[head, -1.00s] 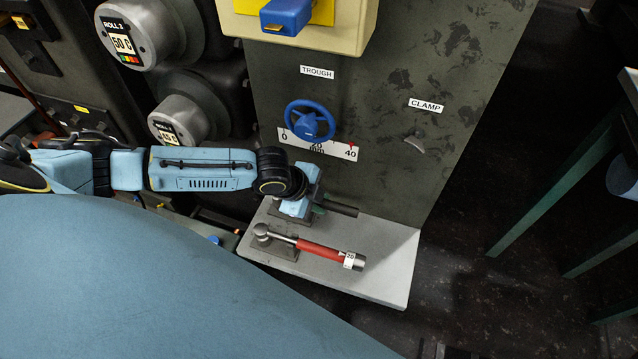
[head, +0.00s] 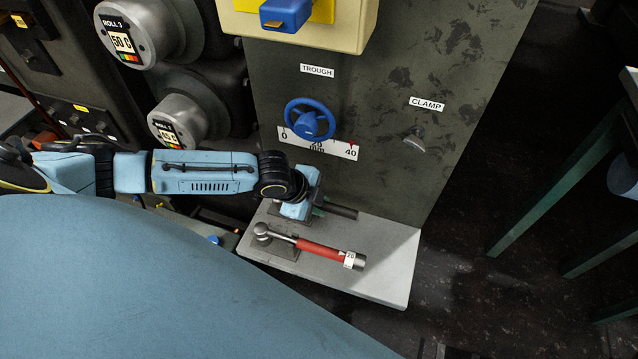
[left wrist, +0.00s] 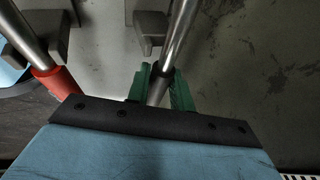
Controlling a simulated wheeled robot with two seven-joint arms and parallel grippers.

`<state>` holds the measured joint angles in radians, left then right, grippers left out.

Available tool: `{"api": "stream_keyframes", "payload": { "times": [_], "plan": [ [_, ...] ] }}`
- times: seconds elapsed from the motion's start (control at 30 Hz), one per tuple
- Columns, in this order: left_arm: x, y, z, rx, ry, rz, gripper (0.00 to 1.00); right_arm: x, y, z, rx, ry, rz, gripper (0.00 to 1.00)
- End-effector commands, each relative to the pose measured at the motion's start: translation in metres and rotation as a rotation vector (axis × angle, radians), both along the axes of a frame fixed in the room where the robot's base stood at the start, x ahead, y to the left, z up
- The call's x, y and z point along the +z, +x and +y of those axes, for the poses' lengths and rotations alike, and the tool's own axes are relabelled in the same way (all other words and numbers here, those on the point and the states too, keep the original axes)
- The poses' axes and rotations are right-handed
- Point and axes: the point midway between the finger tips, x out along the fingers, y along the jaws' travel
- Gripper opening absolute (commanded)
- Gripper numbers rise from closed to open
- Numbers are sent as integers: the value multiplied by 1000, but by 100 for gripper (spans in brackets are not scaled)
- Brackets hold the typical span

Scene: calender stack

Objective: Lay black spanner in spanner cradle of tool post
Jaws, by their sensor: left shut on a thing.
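The black spanner (head: 343,212) is held at the left end of the pale shelf of the tool post (head: 385,262); its dark end sticks out to the right of my left gripper (head: 317,211). In the left wrist view the green fingers of my left gripper (left wrist: 160,88) are shut on the spanner's dark part, and its shiny shaft (left wrist: 180,35) runs away from them. A grey cradle block (left wrist: 150,32) shows beside and under the shaft. I cannot tell whether shaft and block touch. My right gripper is not in view.
A red-handled wrench (head: 320,248) lies on the shelf in front, its head on a dark block (head: 283,249). A blue handwheel (head: 309,120) and a scale plate (head: 335,148) are on the panel above. The shelf's right part is bare.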

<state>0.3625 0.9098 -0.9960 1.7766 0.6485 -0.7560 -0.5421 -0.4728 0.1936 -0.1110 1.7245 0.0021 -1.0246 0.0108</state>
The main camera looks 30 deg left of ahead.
Motion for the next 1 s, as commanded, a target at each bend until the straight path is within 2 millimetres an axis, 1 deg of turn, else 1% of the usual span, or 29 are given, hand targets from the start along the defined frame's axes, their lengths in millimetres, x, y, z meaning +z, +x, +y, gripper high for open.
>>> {"api": "stream_keyframes", "payload": {
  "times": [0.9, 0.93, 1.0],
  "plan": [
    [-18, 0, 0, -1, 1, -1, 0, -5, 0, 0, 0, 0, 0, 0],
    [-17, 0, 0, 0, 1, -2, 25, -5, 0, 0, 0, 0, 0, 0],
    [-17, 0, 0, -1, 1, -1, 34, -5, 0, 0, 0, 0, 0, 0]
  ]
}}
